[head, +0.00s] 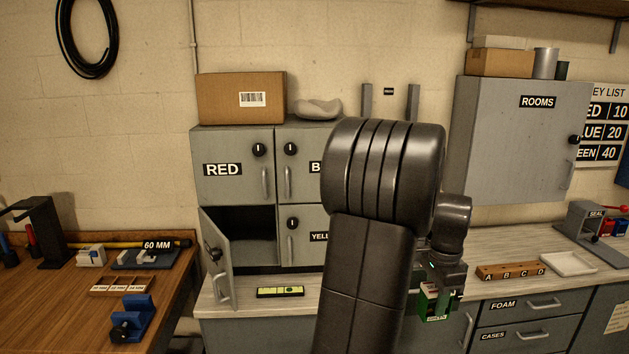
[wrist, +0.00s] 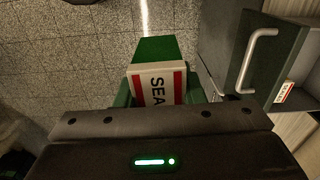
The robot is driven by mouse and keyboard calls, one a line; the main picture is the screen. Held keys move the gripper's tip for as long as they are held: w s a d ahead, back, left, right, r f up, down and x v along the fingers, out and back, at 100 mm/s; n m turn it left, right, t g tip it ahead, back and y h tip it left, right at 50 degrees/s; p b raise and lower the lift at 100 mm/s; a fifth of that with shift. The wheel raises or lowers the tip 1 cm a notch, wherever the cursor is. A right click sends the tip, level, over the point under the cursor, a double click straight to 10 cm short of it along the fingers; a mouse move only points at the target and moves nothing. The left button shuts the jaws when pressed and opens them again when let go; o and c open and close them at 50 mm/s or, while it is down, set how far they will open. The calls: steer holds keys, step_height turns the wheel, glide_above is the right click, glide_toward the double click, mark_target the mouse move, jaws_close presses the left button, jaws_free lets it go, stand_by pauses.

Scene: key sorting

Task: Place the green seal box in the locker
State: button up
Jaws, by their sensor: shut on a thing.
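The green seal box (head: 432,302) is in my gripper (head: 440,285), low at the right of my arm in the head view. In the wrist view the green box (wrist: 154,48) has a white label with red bands reading "SEA", the rest hidden. My gripper (wrist: 157,92) is shut on it, one finger on each side, above the floor. The grey locker (head: 225,150) stands on the counter at the back, partly hidden by my arm. Its lower left compartment (head: 242,232) is dark inside, with its door (head: 216,262) swung open. The upper left door reads "RED".
A green-yellow strip (head: 280,291) lies on the counter before the locker. Grey drawers (head: 520,307) stand below the right counter. A wooden bench (head: 60,310) with tools is at left.

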steer(key=w+a+f+n, duration=0.4)
steer(key=a+f+n, duration=0.4)
steer(key=a+f, duration=0.4)
steer(key=w+a+f+n, duration=0.4)
steer(key=a+f+n, duration=0.4)
steer(key=a+f, duration=0.4)
steer(key=shift+a+n, duration=0.3)
steer(key=shift+a, duration=1.05)
steer(key=shift+f, duration=0.1)
